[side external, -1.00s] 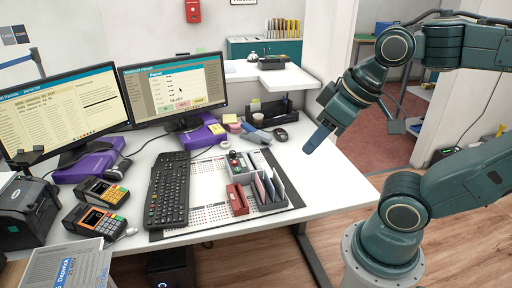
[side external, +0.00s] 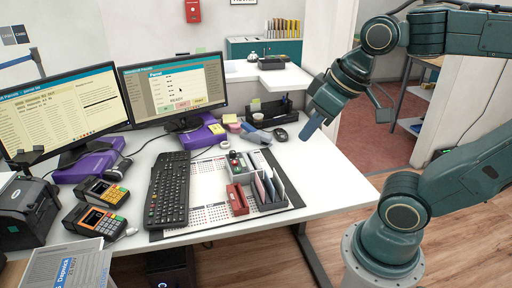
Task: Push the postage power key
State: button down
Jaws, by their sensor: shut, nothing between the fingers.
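My gripper (side external: 308,133) is shut and empty, with its fingers pointing down over the right part of the white desk (side external: 325,168). A small grey control box (side external: 242,168) with a red and a green part on top sits on the desk mat, left of and below my gripper in the picture. My gripper is clear of it. I cannot tell which key is the postage power key; markings are too small to read. Two card terminals with keypads, a nearer one (side external: 94,219) and a farther one (side external: 103,191), stand at the desk's left.
A black keyboard (side external: 168,190) lies left of the box. A red stapler-like item (side external: 237,199) and an upright sorter with envelopes (side external: 268,189) stand close by the box. Two monitors (side external: 178,88) stand behind. A mouse (side external: 280,134) lies near my gripper. The desk's right side is clear.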

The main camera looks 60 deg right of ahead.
jog(key=w+d+r+m+g, duration=0.15)
jog(key=w+d, duration=0.25)
jog(key=w, duration=0.8)
jog(key=m+g, duration=0.3)
jog(key=g, duration=0.1)
send_over(235, 162)
notch_tip(235, 162, down, 25)
jog(key=shift+w+f, duration=0.15)
jog(key=shift+f, duration=0.15)
jog(key=shift+f, duration=0.1)
jog(key=shift+f, duration=3.8)
